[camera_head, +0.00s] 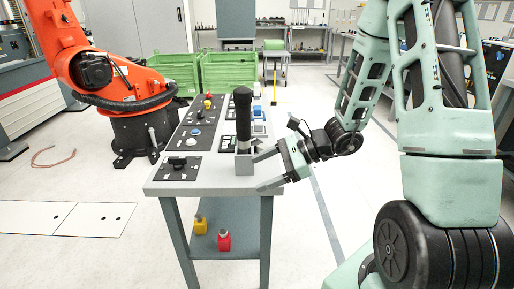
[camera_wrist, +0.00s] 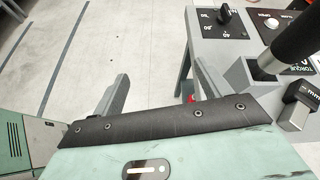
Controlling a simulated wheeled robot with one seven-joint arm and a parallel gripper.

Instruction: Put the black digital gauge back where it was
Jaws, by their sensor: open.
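My gripper (camera_head: 263,171) is at the front right corner of the workbench, its two fingers apart and nothing between them. A black upright cylinder (camera_head: 243,108) stands in a grey holder (camera_head: 243,165) just left of my gripper; the cylinder also shows in the wrist view (camera_wrist: 308,40).
The grey workbench (camera_head: 215,187) carries dark panels with knobs and buttons, including a dial panel (camera_head: 178,168). A yellow bottle (camera_head: 200,224) and a red bottle (camera_head: 224,240) stand on its lower shelf. An orange robot arm (camera_head: 70,50) and green crates (camera_head: 225,72) are behind. Floor right of the bench is clear.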

